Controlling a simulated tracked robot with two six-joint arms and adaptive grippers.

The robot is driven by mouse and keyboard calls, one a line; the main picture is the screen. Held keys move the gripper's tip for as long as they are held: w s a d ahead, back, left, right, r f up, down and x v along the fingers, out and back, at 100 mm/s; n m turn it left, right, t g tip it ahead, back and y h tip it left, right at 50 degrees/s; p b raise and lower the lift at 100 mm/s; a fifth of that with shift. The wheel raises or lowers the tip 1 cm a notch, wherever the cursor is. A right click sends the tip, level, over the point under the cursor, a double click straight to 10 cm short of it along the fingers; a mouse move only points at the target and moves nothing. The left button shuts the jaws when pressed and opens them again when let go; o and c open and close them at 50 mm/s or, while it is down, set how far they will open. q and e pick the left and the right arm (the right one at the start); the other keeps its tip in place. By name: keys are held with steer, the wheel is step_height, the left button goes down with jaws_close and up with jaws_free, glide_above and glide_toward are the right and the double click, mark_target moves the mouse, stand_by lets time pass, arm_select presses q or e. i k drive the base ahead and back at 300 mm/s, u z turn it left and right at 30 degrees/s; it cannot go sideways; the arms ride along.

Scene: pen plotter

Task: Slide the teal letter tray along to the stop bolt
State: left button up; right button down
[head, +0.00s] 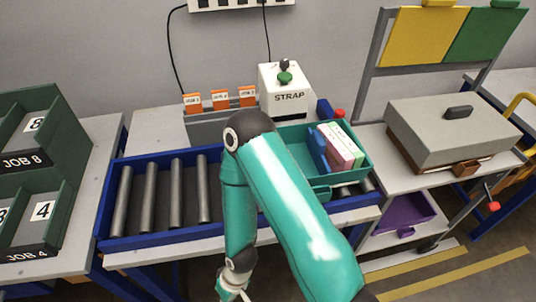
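The teal letter tray (299,152) sits on the right part of a roller conveyor with a blue frame (150,243). It holds a blue item (317,150) and pale green, white and pink blocks (342,146). A teal handle (321,193) is on its near side. My arm crosses in front of its left part and hides it. A red knob (340,113) by a blue block behind the tray may be the stop bolt; I cannot tell. My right gripper (232,290) hangs at the bottom edge, away from the tray, cut off by the frame. My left gripper is not in view.
Bare rollers (163,195) lie left of the tray. A white STRAP machine (285,92) and orange job cards (220,99) stand behind the conveyor. A grey case (455,128) is on the right bench, with a purple bin (402,215) below. Green job bins (30,170) stand left.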

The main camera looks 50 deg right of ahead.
mark_target(294, 136)
steer(key=u, duration=0.65)
steer(key=k, duration=1.7)
steer(key=z, duration=0.95)
steer(key=i, duration=1)
steer(key=u, duration=0.05)
